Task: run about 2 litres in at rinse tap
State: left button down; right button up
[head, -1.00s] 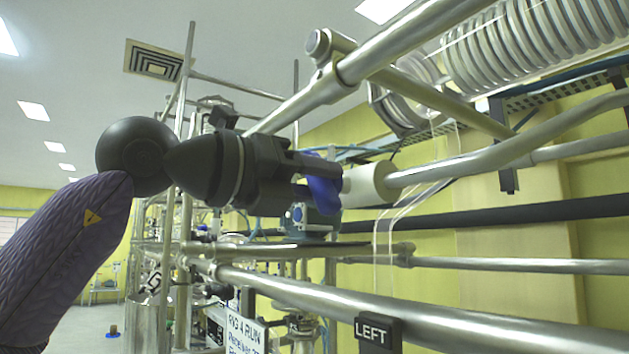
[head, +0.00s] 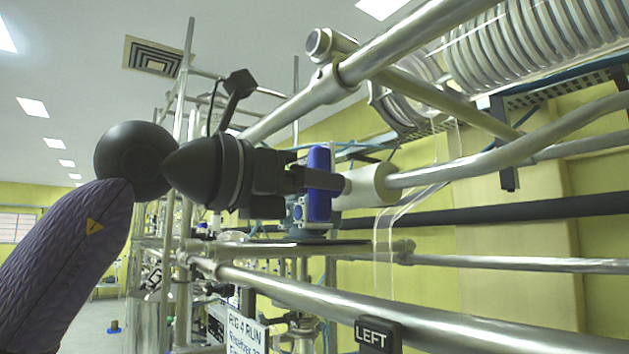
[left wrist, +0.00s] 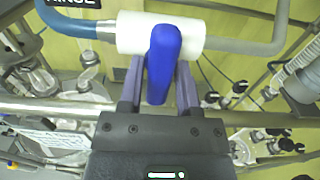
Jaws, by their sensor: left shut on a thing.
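The rinse tap has a white valve body (head: 366,187) on a steel pipe and a blue lever handle (head: 319,184). In the left wrist view the white body (left wrist: 205,33) lies across the top, with the blue handle (left wrist: 163,60) standing across the pipe line. A partly cut-off label reading RINSE (left wrist: 72,3) is at the top left. My left gripper (head: 322,181) reaches in from the left. Its two fingers (left wrist: 162,85) sit on either side of the handle and are shut on it. Any liquid flow or level is not visible. My right gripper is not in view.
Steel rails run close above and below my left gripper; the lower rail (head: 450,320) carries a LEFT label (head: 376,335). A coiled tube (head: 530,40) hangs at upper right. A RIG 4 RUN sign (head: 246,334) is below. Blue hose (left wrist: 65,24) joins the valve.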

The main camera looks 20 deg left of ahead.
pick_arm(q)
jog(key=shift+f, duration=0.1)
dwell(0.3)
jog(key=shift+c, duration=2.2)
grip_release()
jog(key=shift+s+a, duration=0.1)
jog(key=b+v, duration=0.3)
jog(key=v, duration=0.6)
jog(key=shift+s+a+b, duration=0.25)
jog(key=shift+b, duration=0.05)
